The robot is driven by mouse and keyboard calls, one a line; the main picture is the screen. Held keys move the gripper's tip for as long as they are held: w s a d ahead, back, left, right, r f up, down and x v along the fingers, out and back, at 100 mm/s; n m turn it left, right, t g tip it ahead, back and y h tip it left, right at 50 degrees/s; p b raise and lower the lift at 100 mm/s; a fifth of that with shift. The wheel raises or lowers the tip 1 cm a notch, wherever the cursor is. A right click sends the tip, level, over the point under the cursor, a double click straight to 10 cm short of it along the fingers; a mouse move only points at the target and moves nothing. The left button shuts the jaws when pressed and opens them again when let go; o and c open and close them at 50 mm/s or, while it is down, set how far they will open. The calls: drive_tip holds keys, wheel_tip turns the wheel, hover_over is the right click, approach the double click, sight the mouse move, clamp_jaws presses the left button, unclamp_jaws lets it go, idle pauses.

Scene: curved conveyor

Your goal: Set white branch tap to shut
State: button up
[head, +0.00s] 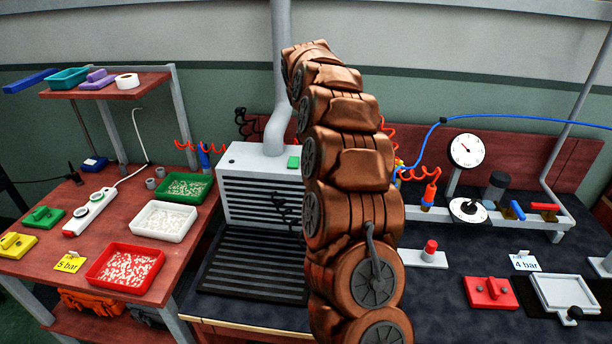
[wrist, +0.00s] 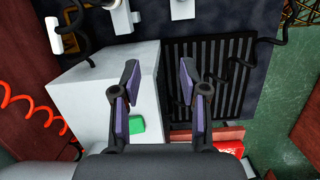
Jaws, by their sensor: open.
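The air rail (head: 560,222) with its taps stands at the back right of the bench in the head view. A red tap handle (head: 545,206) lies along the rail, and a blue tap handle (head: 517,210) is tilted beside it. A small pale piece (head: 488,205) left of the blue handle may be the white tap; it is too small to tell its setting. My gripper (wrist: 158,80) is open and empty in the wrist view, over the white vented box (wrist: 90,95) and far left of the rail. The head view does not show its fingers.
My arm hides the bench middle. The white vented box (head: 262,180) and black slatted mat (head: 250,265) are left of it. A gauge (head: 466,150) and dial (head: 468,210) stand left of the taps. A red block (head: 490,292) lies in front; dark bench is clear between.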

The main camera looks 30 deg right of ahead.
drive_tip(key=s+a+r, duration=0.2)
drive_tip(key=s+a, duration=0.1)
drive_tip(key=a, duration=0.5)
drive_tip(key=shift+s+r+m+y, duration=0.15)
drive_tip(key=shift+s+m+y, duration=0.15)
drive_tip(key=shift+s+m, duration=0.1)
